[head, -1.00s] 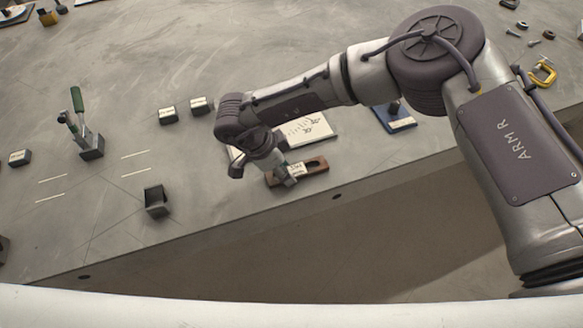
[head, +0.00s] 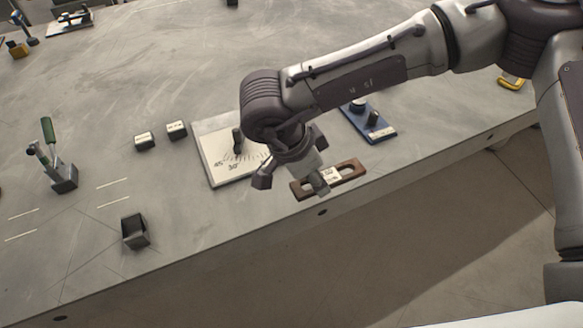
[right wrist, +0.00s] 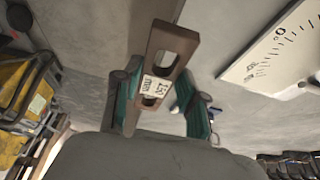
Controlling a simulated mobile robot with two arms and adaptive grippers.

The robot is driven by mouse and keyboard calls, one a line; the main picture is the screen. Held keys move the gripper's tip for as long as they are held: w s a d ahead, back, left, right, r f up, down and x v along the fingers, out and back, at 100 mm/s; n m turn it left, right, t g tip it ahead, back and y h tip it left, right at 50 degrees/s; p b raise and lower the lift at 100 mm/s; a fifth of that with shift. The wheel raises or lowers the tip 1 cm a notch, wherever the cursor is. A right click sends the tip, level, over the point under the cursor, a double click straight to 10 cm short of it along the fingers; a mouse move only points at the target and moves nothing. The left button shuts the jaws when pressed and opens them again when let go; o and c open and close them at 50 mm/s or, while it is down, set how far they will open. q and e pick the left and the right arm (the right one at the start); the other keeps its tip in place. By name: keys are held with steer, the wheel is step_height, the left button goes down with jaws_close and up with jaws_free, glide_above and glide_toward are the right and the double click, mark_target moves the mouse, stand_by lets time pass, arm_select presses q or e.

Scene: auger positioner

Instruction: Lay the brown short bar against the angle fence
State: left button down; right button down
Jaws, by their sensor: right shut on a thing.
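The brown short bar (head: 348,173) has a long slot and a white label. My right gripper (head: 318,180) is shut on it near the table's front edge. In the right wrist view, the bar (right wrist: 160,45) lies between the green-lined fingers of the right gripper (right wrist: 158,105), with its slotted end pointing away. I cannot tell how high it is above the table. The white plate with angle marks (head: 215,165) lies to the left of the bar, partly behind my arm. A dark upright piece (head: 237,140) stands on it. I cannot make out the fence clearly. My left gripper is out of view.
A blue plate with dark knobs (head: 368,124) lies behind the bar. Two small labelled blocks (head: 160,135), a green-handled clamp (head: 62,175) and a dark open bracket (head: 134,232) stand to the left. The table's front edge runs close below the bar.

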steer(key=d+r+n+t+y+p, duration=0.2)
steer(key=d+r+n+p, duration=0.3)
steer(key=d+r+n, duration=0.5)
step_height(320, 180, up, 4)
steer(key=shift+w+d+r+t+y, duration=0.25)
steer(key=shift+d+y, duration=0.25)
steer(key=shift+d, duration=0.5)
steer(key=shift+w, duration=0.1)
